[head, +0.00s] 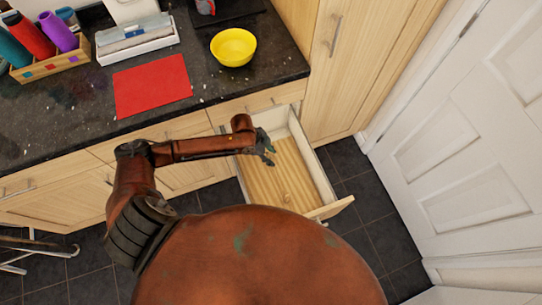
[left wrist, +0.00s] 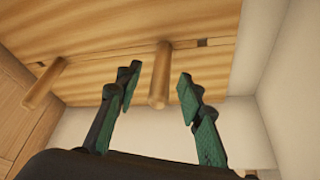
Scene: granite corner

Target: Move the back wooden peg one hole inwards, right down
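The open drawer (head: 329,211) has a wooden pegboard floor (head: 262,188). My left gripper (head: 268,152) is low inside the drawer, towards its back end by the counter. In the left wrist view, a wooden peg (left wrist: 161,75) stands between the two green-padded fingers of the left gripper (left wrist: 158,84), which are open, with a gap on each side. By the gripper's place, this looks like the back peg. A second peg (left wrist: 44,84) is off to the left. A small dark hole (left wrist: 203,42) shows just right of the middle peg. My right gripper is not in view.
White drawer walls (left wrist: 250,133) stand close on the right in the left wrist view. The counter above holds a yellow bowl (head: 233,46), a red mat (head: 152,85) and a crate of bottles (head: 49,66). A white door (head: 465,125) is at the right.

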